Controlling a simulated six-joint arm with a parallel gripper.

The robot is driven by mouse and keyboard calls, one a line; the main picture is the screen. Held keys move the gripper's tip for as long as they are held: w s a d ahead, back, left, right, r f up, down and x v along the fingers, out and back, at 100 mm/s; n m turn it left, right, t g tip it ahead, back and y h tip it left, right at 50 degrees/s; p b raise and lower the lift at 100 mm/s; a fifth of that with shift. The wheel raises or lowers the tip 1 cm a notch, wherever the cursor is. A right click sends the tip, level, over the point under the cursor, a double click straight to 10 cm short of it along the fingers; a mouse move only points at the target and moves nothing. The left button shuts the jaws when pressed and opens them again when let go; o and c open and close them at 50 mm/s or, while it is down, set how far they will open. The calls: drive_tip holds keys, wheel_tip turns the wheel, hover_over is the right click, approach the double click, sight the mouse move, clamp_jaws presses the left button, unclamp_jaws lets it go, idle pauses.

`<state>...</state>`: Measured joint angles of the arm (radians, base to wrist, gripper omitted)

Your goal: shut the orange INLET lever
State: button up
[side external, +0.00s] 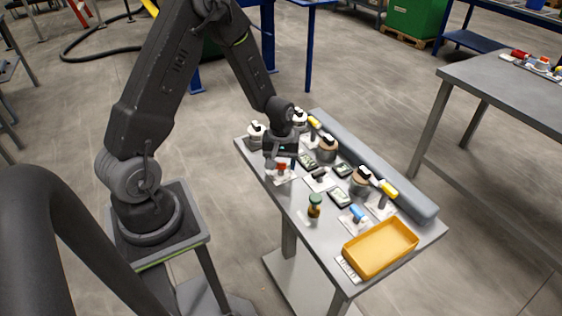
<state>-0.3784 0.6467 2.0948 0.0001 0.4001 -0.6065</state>
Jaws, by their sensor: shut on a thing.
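The orange lever (281,161) shows as a small orange-red piece at the left part of the grey work table, above a white label plate (284,178). My gripper (279,165) comes down over it from above, with its fingers shut on the orange lever. The fingers and the gripper body hide much of the lever, so its exact angle cannot be told. The lettering on the label is too small to read.
Yellow levers (388,188), a blue lever (358,213), brown-and-white fittings (362,180) and small displays (341,197) crowd the table. A green-topped bottle (315,206) stands near the front edge. An orange-yellow tray (381,250) sits at the right end; a grey beam (375,165) lines the back.

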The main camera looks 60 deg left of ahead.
sight(281, 164)
drive_tip(key=m, duration=0.5)
drive_tip(key=shift+m, duration=0.3)
drive_tip(key=m, duration=0.5)
drive_tip(key=shift+m, duration=0.4)
drive_tip(key=o, duration=0.9)
wheel_tip(281, 164, up, 14)
drive_tip(key=shift+f, duration=0.1)
